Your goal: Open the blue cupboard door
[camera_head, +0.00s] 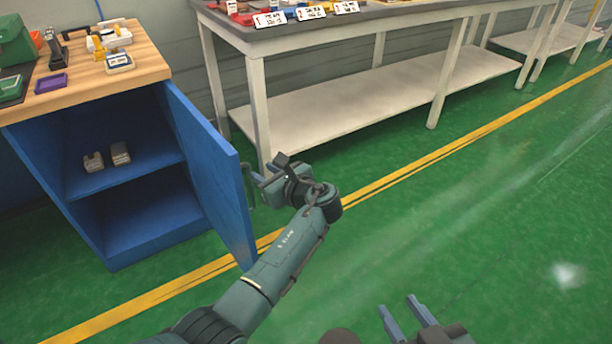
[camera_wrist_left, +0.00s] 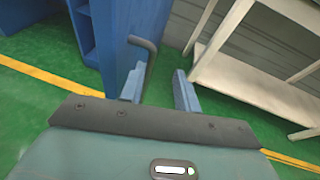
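The blue cupboard door (camera_head: 212,170) stands swung wide open, with the cupboard's inside showing. Its dark bar handle (camera_head: 248,186) is on the outer face near the free edge. My left gripper (camera_head: 262,181) is at the handle. In the left wrist view the two fingers of my left gripper (camera_wrist_left: 159,88) are apart, and the handle (camera_wrist_left: 149,60) shows close to the left finger; I cannot tell whether they touch. The blue door (camera_wrist_left: 128,35) is behind it. My right gripper (camera_head: 405,314) is open and empty at the bottom of the head view.
The blue cupboard (camera_head: 85,215) has a wooden top (camera_head: 147,68) with tools and small boxes. Two grey blocks (camera_head: 120,153) (camera_head: 93,162) sit on its inner shelf. A white workbench (camera_head: 258,110) stands close behind the door. The green floor (camera_head: 480,220) to the right is clear.

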